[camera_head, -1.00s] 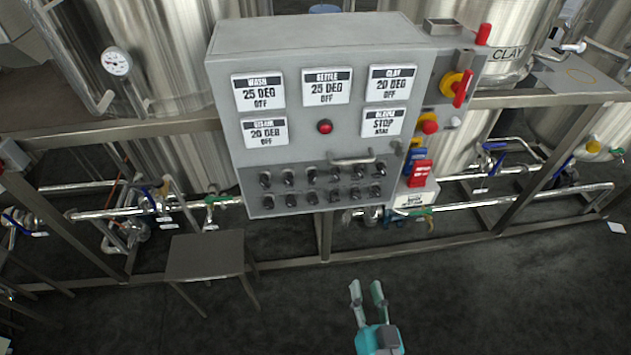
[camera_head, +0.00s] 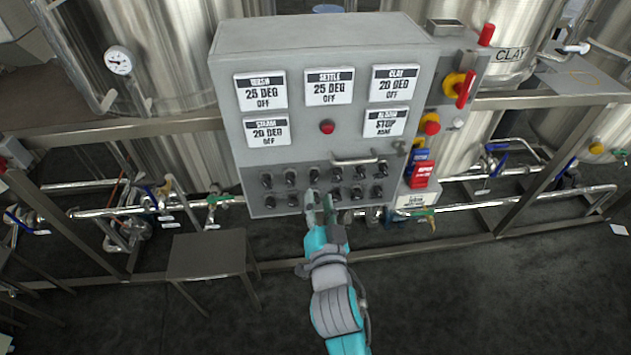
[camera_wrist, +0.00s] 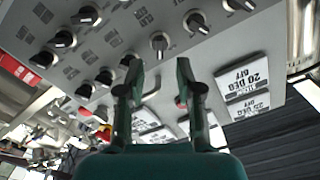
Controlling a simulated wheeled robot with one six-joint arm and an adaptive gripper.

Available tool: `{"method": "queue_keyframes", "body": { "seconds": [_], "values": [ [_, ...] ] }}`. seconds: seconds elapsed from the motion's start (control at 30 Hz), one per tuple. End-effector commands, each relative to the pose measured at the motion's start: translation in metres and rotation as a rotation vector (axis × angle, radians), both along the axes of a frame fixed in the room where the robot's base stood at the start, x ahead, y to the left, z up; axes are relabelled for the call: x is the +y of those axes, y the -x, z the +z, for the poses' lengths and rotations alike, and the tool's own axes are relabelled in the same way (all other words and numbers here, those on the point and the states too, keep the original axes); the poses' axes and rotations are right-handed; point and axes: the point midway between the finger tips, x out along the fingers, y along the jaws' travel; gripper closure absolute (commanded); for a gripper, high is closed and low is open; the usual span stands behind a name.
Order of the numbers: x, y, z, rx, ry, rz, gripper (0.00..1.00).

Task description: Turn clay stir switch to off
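The grey control cabinet (camera_head: 235,140) carries two rows of black rotary switches (camera_head: 337,173) on its lower front. Their labels are too small to read, so I cannot tell which is the clay stir switch. The clay display (camera_head: 394,85) reads 20 DEG OFF. I see no contact with any switch.
A metal handle (camera_head: 355,161) sticks out above the right-hand switches. Red emergency knobs (camera_head: 432,127) and blue and red boxes (camera_head: 422,172) line the cabinet's right side. A metal stool (camera_head: 207,256) stands at lower left. Pipes and frame rails run behind.

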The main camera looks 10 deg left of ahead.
Motion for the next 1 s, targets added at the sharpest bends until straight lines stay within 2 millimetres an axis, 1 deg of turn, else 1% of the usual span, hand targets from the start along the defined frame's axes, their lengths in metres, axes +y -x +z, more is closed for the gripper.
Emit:
{"method": "queue_keyframes", "body": {
  "seconds": [0.03, 0.1, 0.2, 0.33, 0.5, 0.77, 0.8, 0.87, 0.9, 0.93, 1.0],
  "values": [
    [0.002, -0.010, 0.001, -0.001, 0.000, -0.002, 0.65],
    [0.006, -0.021, 0.001, 0.000, -0.001, -0.001, 0.65],
    [0.011, -0.035, 0.001, 0.000, 0.000, -0.001, 0.65],
    [0.015, -0.048, 0.000, -0.001, 0.001, -0.001, 0.65],
    [0.018, -0.056, 0.000, 0.000, 0.001, 0.000, 0.65],
    [0.018, -0.057, 0.000, 0.000, 0.001, 0.000, 0.65],
    [0.018, -0.057, 0.000, 0.000, 0.001, 0.000, 0.70],
    [0.018, -0.057, 0.000, 0.000, 0.001, 0.000, 0.85],
    [0.018, -0.057, 0.000, 0.000, 0.001, 0.000, 0.95],
    [0.018, -0.057, 0.000, 0.000, 0.001, 0.000, 1.00],
    [0.018, -0.057, 0.000, 0.000, 0.001, 0.000, 1.00]
  ]
}}
